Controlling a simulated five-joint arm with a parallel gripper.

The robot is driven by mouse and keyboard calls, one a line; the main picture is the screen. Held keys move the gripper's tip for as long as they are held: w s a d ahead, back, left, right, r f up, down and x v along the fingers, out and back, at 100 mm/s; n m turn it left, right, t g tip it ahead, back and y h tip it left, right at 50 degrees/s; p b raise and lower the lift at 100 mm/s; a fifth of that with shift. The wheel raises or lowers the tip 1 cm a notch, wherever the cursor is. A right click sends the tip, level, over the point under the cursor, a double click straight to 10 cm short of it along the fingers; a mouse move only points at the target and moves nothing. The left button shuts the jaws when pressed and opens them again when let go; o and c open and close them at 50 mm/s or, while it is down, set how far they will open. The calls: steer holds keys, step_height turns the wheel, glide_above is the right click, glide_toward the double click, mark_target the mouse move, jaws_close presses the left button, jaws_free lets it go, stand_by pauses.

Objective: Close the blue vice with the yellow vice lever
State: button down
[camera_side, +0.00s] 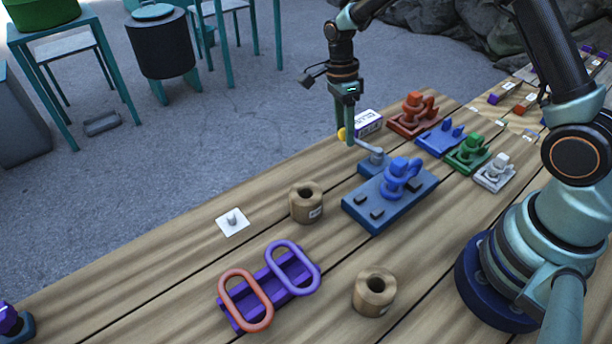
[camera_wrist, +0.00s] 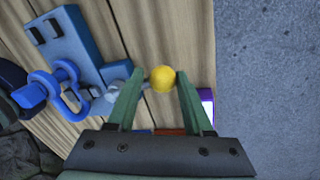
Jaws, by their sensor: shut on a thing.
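The blue vice (camera_side: 362,213) lies on the wooden bench, with a blue ring-shaped piece (camera_side: 403,177) on it. It also shows in the wrist view (camera_wrist: 82,40). A grey lever arm (camera_side: 367,147) runs from the small block at the vice's far end to the yellow lever knob (camera_side: 342,134). In the wrist view the yellow knob (camera_wrist: 163,79) sits between the fingers of my gripper (camera_wrist: 159,74), which is shut on it. In the side view my gripper (camera_side: 347,139) points down at the knob and partly hides it.
A white and purple box (camera_side: 369,122) stands close behind my gripper. Red (camera_side: 413,114), green (camera_side: 467,153) and white (camera_side: 495,172) fixtures stand to the right. Cardboard reels (camera_side: 306,203) and a purple holder with rings (camera_side: 268,285) are nearer the front. The bench edge is close to the knob.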

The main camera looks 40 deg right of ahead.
steer(key=shift+d+r+m, duration=0.1)
steer(key=shift+d+m, duration=0.75)
steer(key=shift+m, duration=0.05)
steer(key=shift+c, duration=1.7)
jaws_free()
steer(key=shift+w, duration=0.1)
step_height(320, 180, up, 12)
steer(key=w, duration=0.2)
